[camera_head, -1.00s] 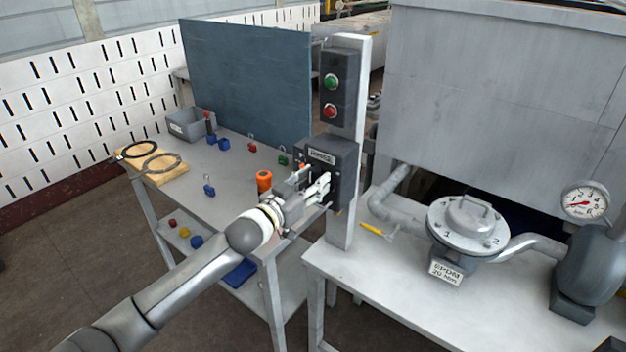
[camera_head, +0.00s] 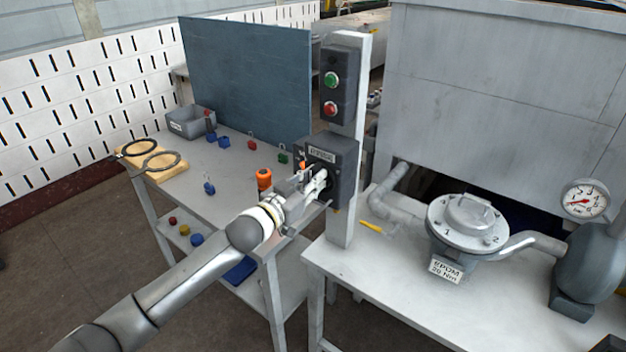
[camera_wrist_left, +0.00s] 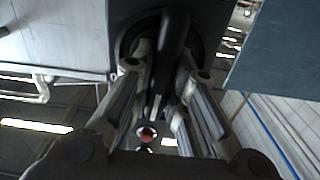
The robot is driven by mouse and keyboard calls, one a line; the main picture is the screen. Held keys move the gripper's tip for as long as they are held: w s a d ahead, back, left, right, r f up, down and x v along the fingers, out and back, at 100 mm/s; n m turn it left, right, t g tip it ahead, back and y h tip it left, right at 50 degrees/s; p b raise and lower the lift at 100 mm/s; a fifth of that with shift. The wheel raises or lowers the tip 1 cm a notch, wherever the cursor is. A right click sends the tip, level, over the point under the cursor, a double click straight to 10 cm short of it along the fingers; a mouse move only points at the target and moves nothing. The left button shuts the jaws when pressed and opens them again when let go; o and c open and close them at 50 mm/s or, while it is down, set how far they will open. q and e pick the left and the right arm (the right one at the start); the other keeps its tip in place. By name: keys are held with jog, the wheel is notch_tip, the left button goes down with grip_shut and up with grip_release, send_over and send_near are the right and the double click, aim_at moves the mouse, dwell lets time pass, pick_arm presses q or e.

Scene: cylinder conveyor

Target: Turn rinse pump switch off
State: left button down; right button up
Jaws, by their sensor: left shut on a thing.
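The pump switch box (camera_head: 343,165) is a dark grey box with a small label plate, mounted low on the light grey post. My left gripper (camera_head: 317,180) is at the front of this box, with its fingers closed in on the switch handle. In the left wrist view the dark switch handle (camera_wrist_left: 173,48) stands between the two fingers of the left gripper (camera_wrist_left: 160,70), in front of a round dark dial plate. In the head view the fingers hide most of the handle, and an orange-red bit shows beside them. My right gripper is not in view.
A box with a green button (camera_head: 331,79) and a red button sits above on the post. An orange cylinder (camera_head: 264,179) and small padlocks stand on the left table (camera_head: 225,190). On the right bench are a round flanged cover (camera_head: 467,222), pipes and a gauge (camera_head: 585,200).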

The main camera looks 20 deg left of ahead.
pick_arm(q)
jog(key=m, duration=0.3)
jog(key=shift+d+m, duration=0.15)
jog(key=shift+m, duration=0.15)
jog(key=m, duration=0.2)
jog(key=m+p, duration=0.1)
jog(key=m, duration=0.1)
jog(key=shift+s+d+f+m, duration=0.1)
jog(key=shift+d+f+m, duration=0.05)
jog(key=shift+m, duration=0.15)
jog(key=m, duration=0.4)
jog(key=shift+f+m, duration=0.15)
jog(key=shift+m, duration=0.15)
jog(key=shift+d+f+m, duration=0.1)
jog(key=shift+f+m, duration=0.1)
jog(key=shift+m, duration=2)
jog(key=c, duration=1.4)
grip_release()
jog(key=shift+s, duration=0.1)
jog(key=v, duration=1.2)
